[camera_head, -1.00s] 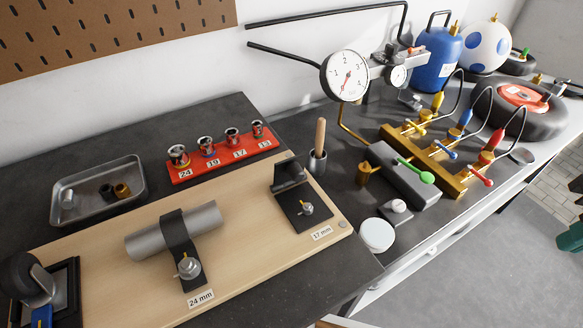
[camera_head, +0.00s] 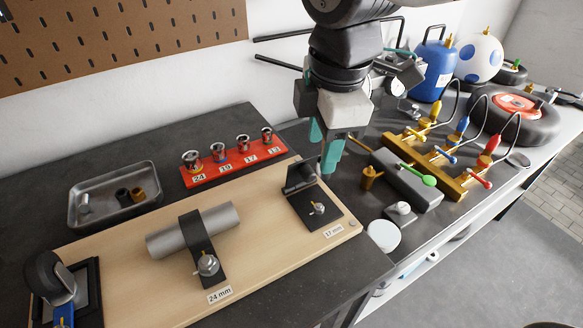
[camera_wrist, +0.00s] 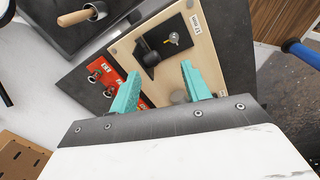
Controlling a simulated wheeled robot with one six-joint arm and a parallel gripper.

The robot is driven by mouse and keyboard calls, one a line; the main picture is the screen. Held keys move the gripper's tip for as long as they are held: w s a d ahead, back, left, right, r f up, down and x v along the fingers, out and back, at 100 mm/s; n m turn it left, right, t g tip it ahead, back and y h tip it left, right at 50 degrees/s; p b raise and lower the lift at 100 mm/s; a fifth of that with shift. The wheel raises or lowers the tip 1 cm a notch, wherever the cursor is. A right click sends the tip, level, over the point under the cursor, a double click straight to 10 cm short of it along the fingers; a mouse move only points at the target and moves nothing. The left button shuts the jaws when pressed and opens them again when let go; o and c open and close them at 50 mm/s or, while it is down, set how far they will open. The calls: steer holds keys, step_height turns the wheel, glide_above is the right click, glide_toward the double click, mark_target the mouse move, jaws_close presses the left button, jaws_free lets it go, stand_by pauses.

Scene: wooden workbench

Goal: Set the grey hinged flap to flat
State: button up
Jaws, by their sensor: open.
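A dark grey flap (camera_head: 301,174) stands tilted up from a flat black plate (camera_head: 315,208) at the 17 mm label. A bolt head (camera_head: 318,208) sits on that plate. The plate also shows in the wrist view (camera_wrist: 182,52), with the raised part (camera_wrist: 148,46) at its left. My gripper (camera_head: 323,147), with teal fingers, is open and empty above and behind the 17 mm plate. It also shows in the wrist view (camera_wrist: 161,88).
A grey cylinder (camera_head: 170,238) lies under a black strap (camera_head: 201,240) on the wooden board (camera_head: 130,285). A red socket rack (camera_head: 235,165) and metal tray (camera_head: 78,212) stand behind. Brass valves (camera_head: 455,185) and a grey block (camera_head: 400,178) stand right.

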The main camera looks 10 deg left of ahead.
mark_target(308, 168)
steer(key=f+n, duration=0.1)
steer(key=f, duration=0.1)
steer(key=w+a+f+n, duration=0.1)
steer(key=f, duration=0.1)
steer(key=w+a+f+n, duration=0.1)
steer(key=f, duration=0.1)
steer(key=shift+f, duration=0.35)
